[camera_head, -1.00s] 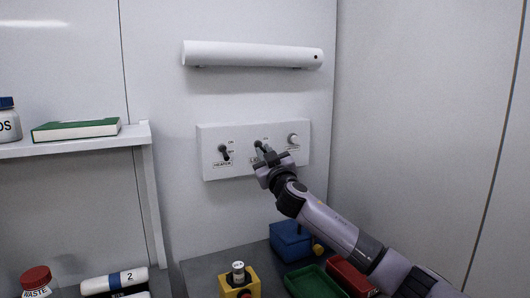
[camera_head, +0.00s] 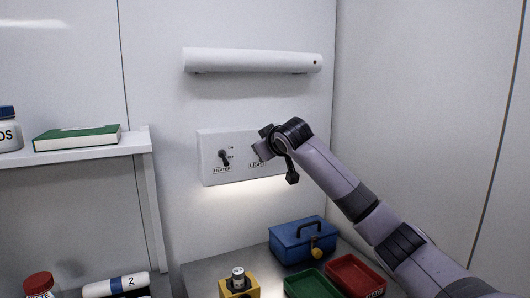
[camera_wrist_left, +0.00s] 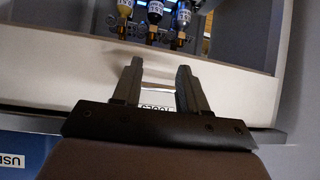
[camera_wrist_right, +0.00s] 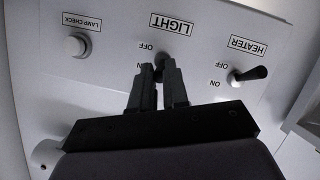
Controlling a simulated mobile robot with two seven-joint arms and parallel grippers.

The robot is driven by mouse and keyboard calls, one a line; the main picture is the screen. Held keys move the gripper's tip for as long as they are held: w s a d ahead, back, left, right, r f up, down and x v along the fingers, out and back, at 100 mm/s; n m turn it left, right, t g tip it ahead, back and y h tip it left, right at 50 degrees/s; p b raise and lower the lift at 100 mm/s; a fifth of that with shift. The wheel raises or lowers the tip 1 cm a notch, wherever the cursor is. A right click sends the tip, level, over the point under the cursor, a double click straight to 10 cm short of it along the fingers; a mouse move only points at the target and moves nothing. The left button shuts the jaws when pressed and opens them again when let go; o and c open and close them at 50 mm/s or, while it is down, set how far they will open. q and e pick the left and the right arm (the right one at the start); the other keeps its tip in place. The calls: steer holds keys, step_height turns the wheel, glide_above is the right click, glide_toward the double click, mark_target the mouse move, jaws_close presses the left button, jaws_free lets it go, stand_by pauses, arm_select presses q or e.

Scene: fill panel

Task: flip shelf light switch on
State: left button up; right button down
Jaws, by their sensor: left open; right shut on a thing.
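The white switch panel (camera_head: 208,165) is on the back wall, under a white tube lamp (camera_head: 250,61). My right gripper (camera_head: 258,150) is at the LIGHT switch and hides its lever in the head view. In the right wrist view the fingers (camera_wrist_right: 158,70) are shut on the light switch, by the ON mark below the LIGHT label (camera_wrist_right: 171,24); the lever is mostly hidden. A bright glow lies on the wall below the panel. My left gripper (camera_wrist_left: 155,75) is open and empty, seen only in the left wrist view.
The heater switch (camera_wrist_right: 250,74) sits beside the light switch, the LAMP CHECK button (camera_wrist_right: 76,44) on the other side. Below are a blue box (camera_head: 302,241), a green tray (camera_head: 311,284) and a red tray (camera_head: 355,275). A shelf (camera_head: 75,155) stands left.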

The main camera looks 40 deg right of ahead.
steer(key=shift+w+r+g+y, duration=0.15)
steer(key=shift+r+g+y, duration=0.15)
steer(key=shift+g, duration=0.6)
steer(key=c, duration=1.1)
jaws_free()
steer(key=shift+a, duration=0.1)
steer(key=shift+c, duration=0.2)
steer(key=b+v, duration=0.1)
steer(key=v, duration=0.6)
steer(key=shift+b, duration=0.35)
steer(key=shift+f, duration=0.1)
